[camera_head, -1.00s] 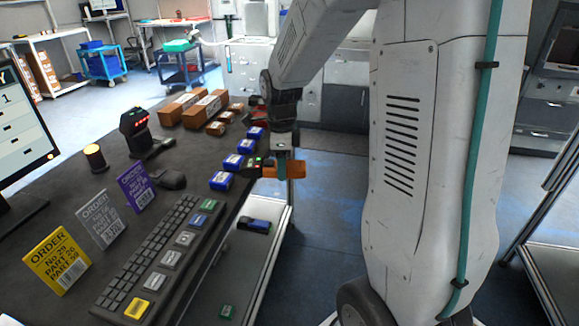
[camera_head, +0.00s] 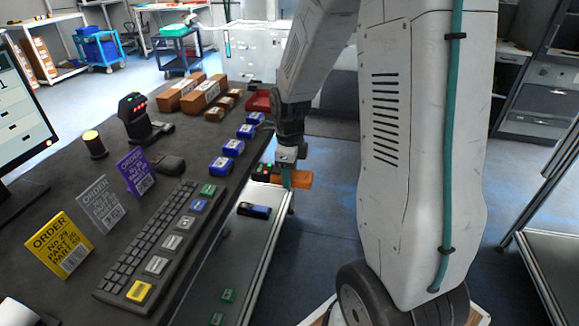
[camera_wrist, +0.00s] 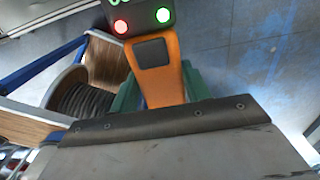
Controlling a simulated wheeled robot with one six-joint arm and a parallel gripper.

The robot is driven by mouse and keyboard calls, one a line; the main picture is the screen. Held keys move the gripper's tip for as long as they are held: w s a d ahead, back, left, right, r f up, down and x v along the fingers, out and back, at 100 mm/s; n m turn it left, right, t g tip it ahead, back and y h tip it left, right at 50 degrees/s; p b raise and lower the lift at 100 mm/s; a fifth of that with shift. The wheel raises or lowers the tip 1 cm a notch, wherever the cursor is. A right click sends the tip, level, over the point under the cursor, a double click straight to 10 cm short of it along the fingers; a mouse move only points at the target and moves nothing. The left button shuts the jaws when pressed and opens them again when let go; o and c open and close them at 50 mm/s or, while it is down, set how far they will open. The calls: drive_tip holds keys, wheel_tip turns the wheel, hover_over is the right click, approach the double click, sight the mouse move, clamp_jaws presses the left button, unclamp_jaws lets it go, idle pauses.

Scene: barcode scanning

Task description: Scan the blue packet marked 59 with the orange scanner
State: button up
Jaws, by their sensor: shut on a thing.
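My gripper (camera_head: 287,177) has teal fingers and is shut on the orange scanner (camera_head: 303,180), just off the table's right edge. The wrist view shows the scanner's orange handle (camera_wrist: 154,75) between the fingers (camera_wrist: 158,92), with a red and a green light on its dark head. In the head view that head points left towards the table. Several blue packets with white labels stand in a row along the edge, including a near one (camera_head: 221,166) and another behind it (camera_head: 233,147). Their numbers are too small to read, so I cannot tell which is 59.
A keyboard (camera_head: 160,245), order cards (camera_head: 60,243) and a dark device with red lights (camera_head: 134,118) stand on the table. Brown boxes (camera_head: 205,92) and a red tray (camera_head: 258,101) are at the back. A dark blue item (camera_head: 254,211) lies on the lower shelf (camera_head: 240,262).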

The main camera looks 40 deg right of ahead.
idle(0.3)
wheel_tip(320, 180, up, 12)
idle(0.3)
